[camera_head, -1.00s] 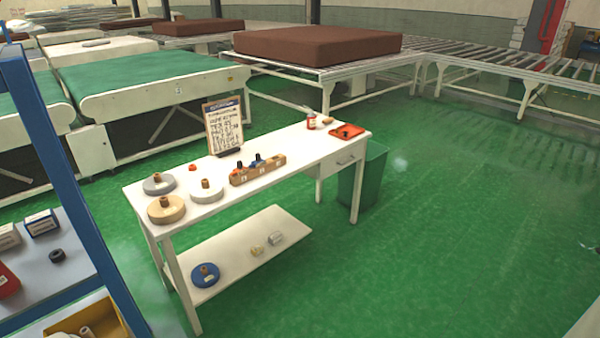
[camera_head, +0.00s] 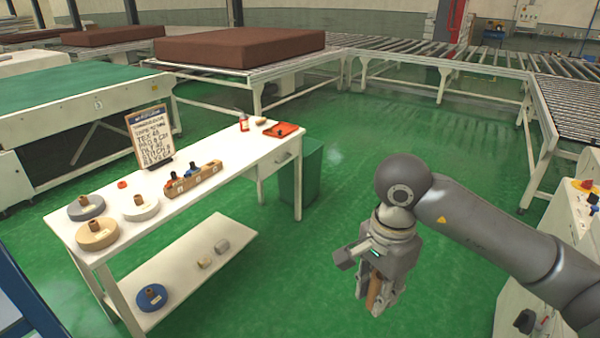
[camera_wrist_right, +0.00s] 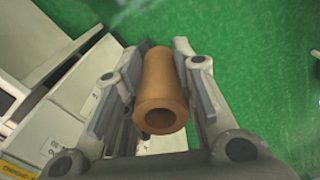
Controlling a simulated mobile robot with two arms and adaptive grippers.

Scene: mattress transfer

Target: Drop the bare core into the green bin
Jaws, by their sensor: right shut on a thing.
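The bare core (camera_wrist_right: 160,85) is a hollow orange-brown tube. My right gripper (camera_head: 379,296) is shut on it, and the core (camera_head: 373,290) shows between the fingers, pointing down over the open green floor. In the right wrist view the right gripper's fingers (camera_wrist_right: 160,60) lie on both sides of the core, and its open end faces the camera. The green bin (camera_head: 309,172) stands on the floor at the right end of the white table, to the left of and beyond my right gripper. The bin's inside is hidden from here. My left gripper is not in view.
The white table (camera_head: 170,205) holds several rolls, a wooden rack (camera_head: 193,180), a sign (camera_head: 150,135) and an orange tray (camera_head: 283,130). Roller conveyors (camera_head: 440,62) run along the back and right. A white machine (camera_head: 565,240) stands at the right. Floor between gripper and bin is clear.

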